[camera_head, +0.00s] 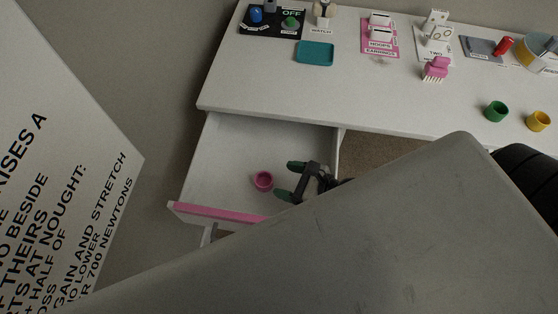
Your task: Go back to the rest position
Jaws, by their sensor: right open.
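My right gripper (283,181) is over the open drawer (215,160) of the white table. Its two dark green fingertips are apart, facing left, with nothing between them. A small pink cup (263,181) is in the drawer, just left of the fingertips and seemingly apart from them. Much of my right arm is hidden behind the large grey surface in the foreground. My left gripper does not show.
The white table (270,95) bears a teal tray (315,53), a green cup (496,111), a yellow cup (538,121), a pink brush-like item (435,69) and labelled stands. The drawer's pink front (220,214) sticks out toward the lower left. A white panel with text (60,180) fills the left.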

